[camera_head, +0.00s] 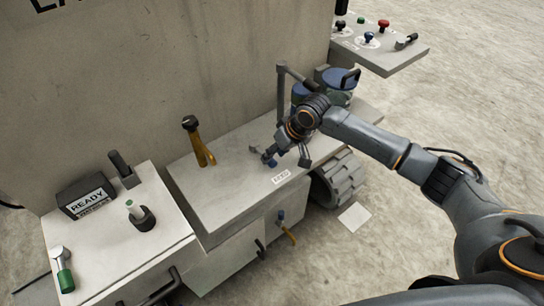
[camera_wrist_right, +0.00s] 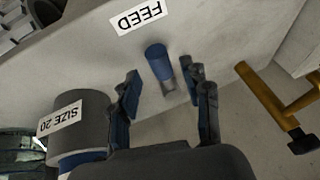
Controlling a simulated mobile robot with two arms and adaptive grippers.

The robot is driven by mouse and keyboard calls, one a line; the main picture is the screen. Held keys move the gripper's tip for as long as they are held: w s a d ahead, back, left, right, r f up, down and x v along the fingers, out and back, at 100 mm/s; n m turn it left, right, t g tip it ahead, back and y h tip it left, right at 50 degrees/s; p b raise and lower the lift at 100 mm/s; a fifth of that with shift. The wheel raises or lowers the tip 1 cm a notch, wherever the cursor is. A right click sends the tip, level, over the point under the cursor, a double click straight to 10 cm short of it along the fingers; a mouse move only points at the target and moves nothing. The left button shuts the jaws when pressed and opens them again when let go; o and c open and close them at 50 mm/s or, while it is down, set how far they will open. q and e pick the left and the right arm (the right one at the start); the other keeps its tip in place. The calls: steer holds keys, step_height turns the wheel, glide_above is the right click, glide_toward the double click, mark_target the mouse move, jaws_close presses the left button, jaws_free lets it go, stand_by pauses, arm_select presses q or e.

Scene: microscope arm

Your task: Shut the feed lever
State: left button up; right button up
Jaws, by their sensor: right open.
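The feed lever (camera_wrist_right: 158,62) shows in the right wrist view as a short blue grip on a metal stem, beside an upside-down white FEED label (camera_wrist_right: 138,16). My right gripper (camera_wrist_right: 164,88) is open, with its fingers on either side of the lever's line. I cannot tell whether any finger touches it. In the head view my right gripper (camera_head: 283,154) is low over the grey bench top, just behind the small white label (camera_head: 281,177). The lever is largely hidden there by the gripper. My left gripper is not in view.
A yellow lever with a black end (camera_head: 198,140) stands left of the gripper. Blue-topped canisters (camera_head: 341,78) stand behind it, one labelled SIZE 20 (camera_wrist_right: 80,118) in the wrist view. A READY box (camera_head: 86,196) sits on the left cabinet. A control shelf (camera_head: 410,57) juts out at the back right.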

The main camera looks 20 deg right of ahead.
steer(key=shift+x, duration=1.25)
jaws_close()
